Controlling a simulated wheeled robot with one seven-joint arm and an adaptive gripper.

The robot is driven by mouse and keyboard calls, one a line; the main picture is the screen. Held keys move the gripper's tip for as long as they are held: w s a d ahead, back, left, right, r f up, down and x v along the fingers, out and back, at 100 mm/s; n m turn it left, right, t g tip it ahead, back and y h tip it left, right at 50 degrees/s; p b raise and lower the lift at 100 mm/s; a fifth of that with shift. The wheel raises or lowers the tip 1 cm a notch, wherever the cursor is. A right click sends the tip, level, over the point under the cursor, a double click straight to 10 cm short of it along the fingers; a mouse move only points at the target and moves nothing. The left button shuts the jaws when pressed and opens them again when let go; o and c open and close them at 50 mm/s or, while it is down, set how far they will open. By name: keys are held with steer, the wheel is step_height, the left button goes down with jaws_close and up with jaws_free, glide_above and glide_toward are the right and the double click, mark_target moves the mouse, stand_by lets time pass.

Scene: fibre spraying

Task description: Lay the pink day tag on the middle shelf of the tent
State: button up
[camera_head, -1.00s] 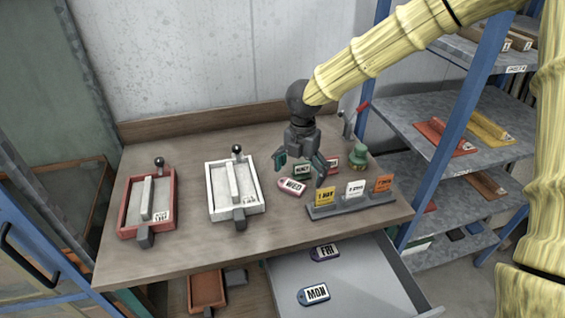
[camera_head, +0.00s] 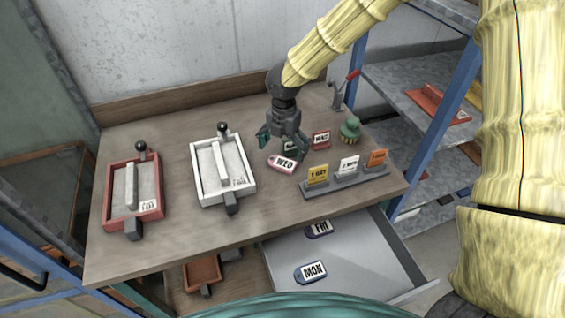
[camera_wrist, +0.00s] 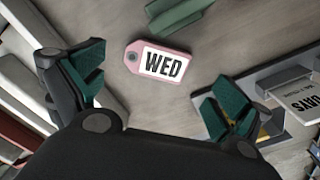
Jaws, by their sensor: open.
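The pink day tag (camera_head: 284,163) reads WED and lies flat on the wooden table. It also shows in the wrist view (camera_wrist: 157,62), whole and unobstructed. My gripper (camera_head: 283,144) is just above and behind the tag, pointing down. In the wrist view my gripper (camera_wrist: 155,95) has its two green-padded fingers spread wide, one on each side of the tag, with nothing between them. The tag is apart from both fingers. A metal shelf rack stands at the right, with a grey shelf (camera_head: 392,75) partly hidden by my arm; I cannot tell whether it is the tent.
A holder (camera_head: 346,184) with yellow, white and orange cards stands right of the tag. A green object (camera_head: 350,130) and a red tag (camera_head: 321,139) stand behind it. Two framed moulds, white (camera_head: 245,194) and red (camera_head: 113,213), are at left. The open drawer (camera_head: 345,285) holds MON and FRI tags.

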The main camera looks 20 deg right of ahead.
mark_target(282, 162)
steer(key=shift+s+a+f, duration=0.1)
steer(key=shift+s+f, duration=0.1)
steer(key=f, duration=0.1)
steer(key=f+p, duration=0.1)
steer(key=f, duration=0.1)
steer(key=shift+w+a+f, duration=0.1)
steer(key=shift+w+a, duration=0.1)
steer(key=shift+w, duration=0.05)
steer(key=shift+s+f+p, duration=0.15)
steer(key=shift+f+p, duration=0.2)
steer(key=shift+f, duration=0.1)
steer(key=c, duration=0.9)
